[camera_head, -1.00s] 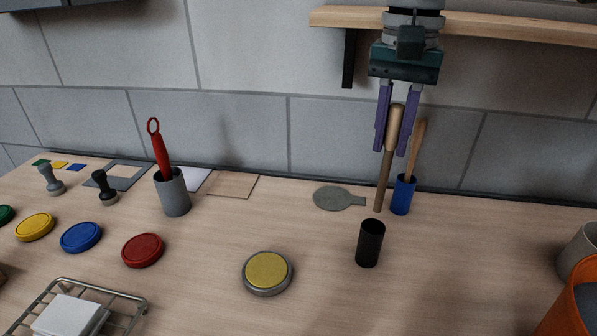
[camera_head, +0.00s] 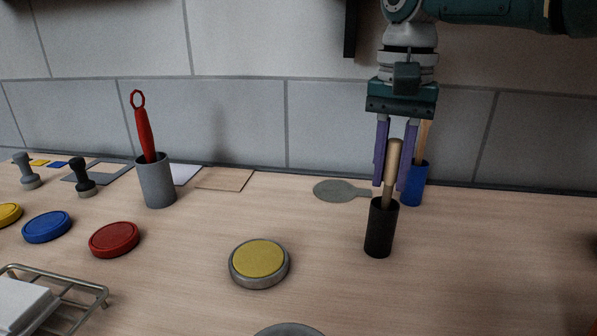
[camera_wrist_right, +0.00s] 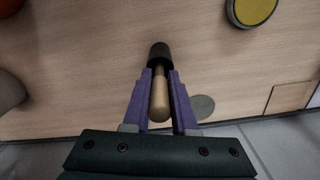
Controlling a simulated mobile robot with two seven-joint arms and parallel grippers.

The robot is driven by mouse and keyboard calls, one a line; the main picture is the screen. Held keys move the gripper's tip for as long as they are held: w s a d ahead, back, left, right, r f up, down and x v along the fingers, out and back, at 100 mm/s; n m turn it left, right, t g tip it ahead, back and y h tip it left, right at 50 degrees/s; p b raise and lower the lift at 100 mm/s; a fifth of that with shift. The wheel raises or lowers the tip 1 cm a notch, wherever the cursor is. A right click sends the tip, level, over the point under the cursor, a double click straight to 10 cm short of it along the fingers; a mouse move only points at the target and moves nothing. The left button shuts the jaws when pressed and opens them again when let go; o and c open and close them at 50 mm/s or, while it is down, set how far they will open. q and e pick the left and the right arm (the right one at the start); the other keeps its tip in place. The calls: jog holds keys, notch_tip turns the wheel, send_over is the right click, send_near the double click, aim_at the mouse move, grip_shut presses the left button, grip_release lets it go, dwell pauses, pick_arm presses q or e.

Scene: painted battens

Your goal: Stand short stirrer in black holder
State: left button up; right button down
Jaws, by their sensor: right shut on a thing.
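The short wooden stirrer (camera_head: 393,165) stands nearly upright, its lower end inside the mouth of the black holder (camera_head: 380,230). My right gripper (camera_head: 390,186) is shut on the stirrer just above the holder's rim. In the right wrist view the stirrer (camera_wrist_right: 159,100) lies between the purple fingers (camera_wrist_right: 160,75), with the black holder (camera_wrist_right: 159,52) beyond its far end. How deep the stirrer's lower end sits is hidden by the holder's wall. My left gripper is not in view.
A blue holder (camera_head: 413,187) with another wooden stirrer (camera_head: 424,140) stands close behind, right of the black holder. A grey holder (camera_head: 156,185) with a red tool stands left. A yellow-topped disc (camera_head: 259,260) lies front left; a grey-green paddle (camera_head: 337,190) lies behind.

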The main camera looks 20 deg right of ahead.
jog(key=c, duration=1.2)
grip_release()
jog(key=shift+f, duration=0.1)
jog(key=o, duration=0.5)
notch_tip(320, 180, up, 12)
jog(key=shift+r+p, duration=0.25)
jog(key=shift+p, duration=0.1)
